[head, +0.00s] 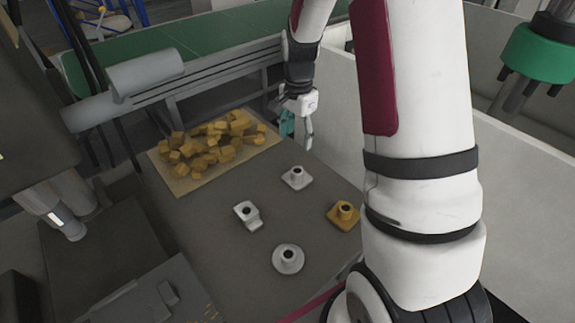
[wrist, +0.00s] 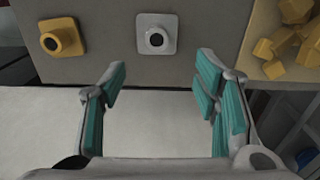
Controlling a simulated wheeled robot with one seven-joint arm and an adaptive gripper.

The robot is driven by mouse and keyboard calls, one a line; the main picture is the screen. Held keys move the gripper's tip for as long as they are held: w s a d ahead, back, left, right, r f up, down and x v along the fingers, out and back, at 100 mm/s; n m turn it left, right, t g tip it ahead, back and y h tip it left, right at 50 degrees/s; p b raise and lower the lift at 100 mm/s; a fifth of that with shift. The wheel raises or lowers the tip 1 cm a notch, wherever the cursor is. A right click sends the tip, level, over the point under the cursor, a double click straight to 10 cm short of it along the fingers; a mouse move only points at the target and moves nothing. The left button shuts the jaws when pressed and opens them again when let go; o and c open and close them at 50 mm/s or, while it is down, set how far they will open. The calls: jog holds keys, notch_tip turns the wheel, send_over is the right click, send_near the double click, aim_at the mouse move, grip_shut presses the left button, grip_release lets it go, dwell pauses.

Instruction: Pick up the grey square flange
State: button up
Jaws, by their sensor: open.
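The grey square flange (head: 295,178) stands upright on the dark table top, with a square base and a round hollow neck. In the wrist view the flange (wrist: 156,35) lies beyond my fingertips, roughly centred between them. My gripper (head: 298,135) hangs at the table's far right edge, behind the flange in the head view. In the wrist view my gripper (wrist: 160,72) is open, its teal-padded fingers wide apart with nothing between them. Fingers and flange do not touch.
A yellow square flange (head: 343,216), a round grey flange (head: 288,259) and another grey flange (head: 246,214) stand nearby on the table (head: 215,255). A pale wall (head: 345,110) rises right of the table. A green conveyor (head: 200,40) runs behind.

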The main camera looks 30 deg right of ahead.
send_over(297, 171)
jog(key=f, duration=0.8)
jog(key=shift+w+f+p, duration=0.2)
jog(key=shift+f+p, duration=0.1)
jog(key=shift+p, duration=0.05)
jog(key=f, duration=0.3)
jog(key=f+p, duration=0.1)
jog(key=f, duration=0.1)
jog(key=shift+s, duration=0.4)
jog(key=shift+w+f, duration=0.1)
jog(key=shift+f, duration=0.2)
grip_shut()
